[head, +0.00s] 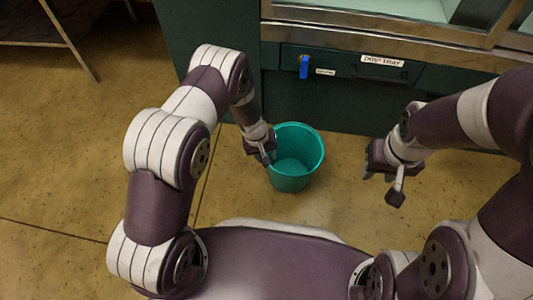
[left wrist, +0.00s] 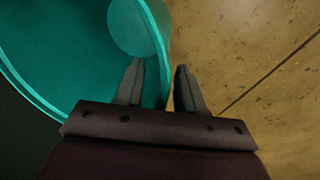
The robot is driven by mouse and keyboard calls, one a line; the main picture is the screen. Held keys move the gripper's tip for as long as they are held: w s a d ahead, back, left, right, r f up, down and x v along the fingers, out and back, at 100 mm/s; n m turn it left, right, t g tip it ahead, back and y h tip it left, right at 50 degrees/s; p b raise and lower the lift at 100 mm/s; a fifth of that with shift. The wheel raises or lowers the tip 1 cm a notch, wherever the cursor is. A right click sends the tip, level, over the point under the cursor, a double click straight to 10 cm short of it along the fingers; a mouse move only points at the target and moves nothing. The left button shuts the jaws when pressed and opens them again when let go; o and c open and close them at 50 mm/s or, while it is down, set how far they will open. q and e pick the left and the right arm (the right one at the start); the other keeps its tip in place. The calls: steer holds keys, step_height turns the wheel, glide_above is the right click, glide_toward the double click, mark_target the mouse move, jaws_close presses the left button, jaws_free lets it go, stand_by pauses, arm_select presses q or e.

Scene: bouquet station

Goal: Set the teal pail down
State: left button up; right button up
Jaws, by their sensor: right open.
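The teal pail (head: 307,170) is upright and looks empty, in front of the dark green cabinet. My left gripper (head: 266,158) is at the left side of its rim. In the left wrist view the pail (left wrist: 60,65) fills the upper left, and my left gripper (left wrist: 160,88) has one finger inside the rim and one outside, shut on the pail wall. I cannot tell whether the pail's base touches the floor. My right gripper (head: 368,172) is open and empty, to the right of the pail and apart from it.
The green cabinet (head: 330,112) stands behind the pail, with a labelled drawer (head: 345,65) and a blue tag (head: 304,67) on its front. The tan floor (head: 335,200) is clear around the pail. A table leg (head: 70,40) shows at the upper left.

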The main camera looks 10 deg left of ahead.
arm_select(q)
steer(key=s+a+r+m+p, duration=0.1)
steer(key=a+r+p, duration=0.15)
steer(key=r, duration=0.85)
steer(key=s+a+r+p, duration=0.15)
steer(key=r+p, duration=0.25)
steer(key=r, duration=0.7)
steer(key=s+a+r+m+y, duration=0.2)
steer(key=s+a+r, duration=0.4)
steer(key=s+r, duration=0.6)
steer(key=shift+s+a+t, duration=0.15)
steer(key=shift+s+t, duration=0.25)
steer(key=shift+s, duration=0.1)
